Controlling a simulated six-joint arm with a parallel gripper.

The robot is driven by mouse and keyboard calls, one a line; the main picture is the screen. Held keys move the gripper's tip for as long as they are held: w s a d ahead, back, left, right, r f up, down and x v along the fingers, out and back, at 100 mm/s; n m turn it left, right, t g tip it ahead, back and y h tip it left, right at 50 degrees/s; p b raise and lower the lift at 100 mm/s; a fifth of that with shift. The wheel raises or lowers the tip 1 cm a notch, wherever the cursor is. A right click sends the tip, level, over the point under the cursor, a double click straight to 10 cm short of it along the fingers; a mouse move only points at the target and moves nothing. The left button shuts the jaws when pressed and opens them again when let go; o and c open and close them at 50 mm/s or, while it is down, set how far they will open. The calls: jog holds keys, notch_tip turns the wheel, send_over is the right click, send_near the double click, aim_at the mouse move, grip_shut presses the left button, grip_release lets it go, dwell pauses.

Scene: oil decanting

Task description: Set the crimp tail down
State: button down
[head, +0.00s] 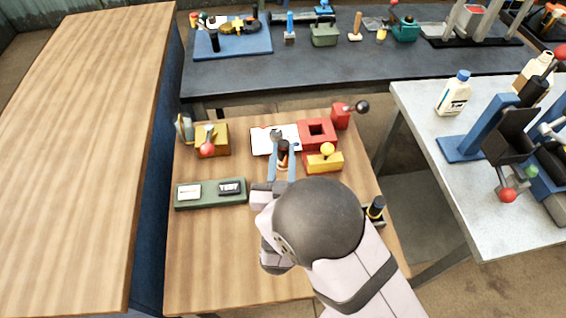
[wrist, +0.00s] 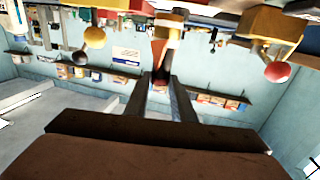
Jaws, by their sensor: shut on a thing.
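My gripper (head: 282,163) reaches over the wooden bench from the near side. Its two blue fingers are shut on a small piece with dark and copper-orange parts (head: 282,153), which I take for the crimp tail. In the wrist view my gripper (wrist: 162,82) has the held piece (wrist: 161,52) between its fingertips. The held piece is in front of a white plate (head: 262,142) in the head view. I cannot tell whether it touches the plate. My fingers hide part of the piece.
A red block with a square hole (head: 317,131) and a yellow block with a ball knob (head: 333,163) stand close right. A yellow fixture with a red-ball lever (head: 213,141) is left. A green test panel (head: 210,195) lies front left. The bench's near left (head: 205,255) is clear.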

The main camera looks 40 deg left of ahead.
aim_at(284, 164)
jog(key=shift+f+p, duration=0.4)
jog(key=shift+f, duration=1.65)
jog(key=shift+f+b, duration=0.4)
jog(key=shift+b, duration=0.05)
jog(key=shift+f, duration=0.1)
jog(key=shift+s+d+f, duration=0.1)
jog(key=shift+d+f, duration=0.05)
